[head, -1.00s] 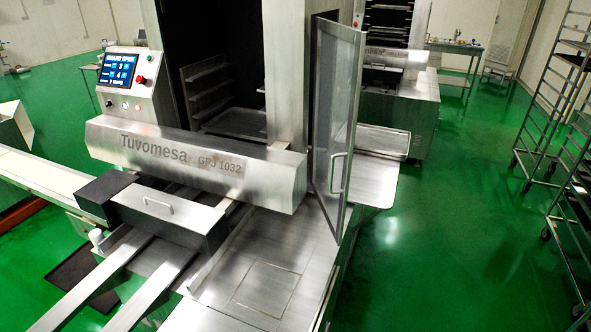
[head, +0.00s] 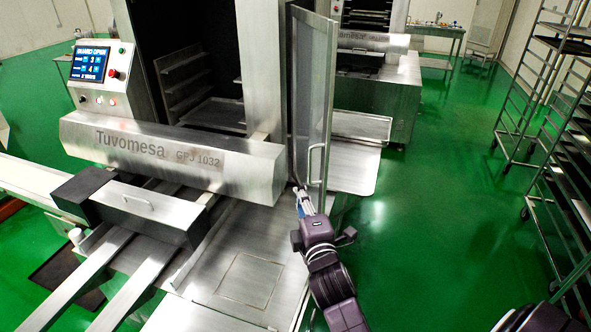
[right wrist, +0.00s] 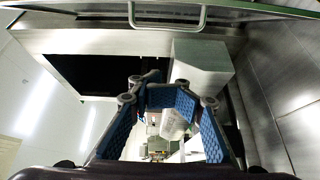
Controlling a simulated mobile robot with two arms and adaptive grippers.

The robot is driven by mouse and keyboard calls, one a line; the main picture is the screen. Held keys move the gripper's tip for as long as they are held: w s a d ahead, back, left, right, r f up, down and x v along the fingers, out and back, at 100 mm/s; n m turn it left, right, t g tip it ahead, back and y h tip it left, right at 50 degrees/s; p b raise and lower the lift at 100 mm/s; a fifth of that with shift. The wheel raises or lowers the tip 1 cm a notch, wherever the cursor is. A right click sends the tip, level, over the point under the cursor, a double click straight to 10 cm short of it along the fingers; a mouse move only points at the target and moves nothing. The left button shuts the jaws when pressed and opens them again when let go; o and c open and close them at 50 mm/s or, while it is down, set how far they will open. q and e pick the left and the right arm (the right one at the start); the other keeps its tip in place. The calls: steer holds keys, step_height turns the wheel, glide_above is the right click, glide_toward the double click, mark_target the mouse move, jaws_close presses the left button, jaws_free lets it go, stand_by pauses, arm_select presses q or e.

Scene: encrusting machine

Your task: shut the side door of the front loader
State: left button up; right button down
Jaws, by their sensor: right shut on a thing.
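The side door (head: 312,90), a tall metal-framed clear panel, stands open at the right of the front loader (head: 264,70). Its bar handle (head: 316,165) is near its free edge. The handle (right wrist: 165,24) also crosses the top of the right wrist view. My right gripper (head: 302,192) is at the door's lower part, below and left of the handle. In the right wrist view its blue-padded fingers (right wrist: 155,95) come together at the tips, apart from the handle. It is shut at the door; the exact contact is hidden. My left gripper is not in view.
The control panel (head: 92,63) reads "GUARD OPEN". A steel housing (head: 170,160) spans the machine front, with a flat deck (head: 240,280) below. A side shelf (head: 350,170) lies beyond the door. Tall racks (head: 540,90) stand at right; green floor between is clear.

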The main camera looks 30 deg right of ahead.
steer(key=w+d+p, duration=0.4)
steer(key=w+d, duration=0.2)
steer(key=w, duration=0.2)
steer(key=shift+d, duration=0.4)
steer(key=shift+f, duration=0.1)
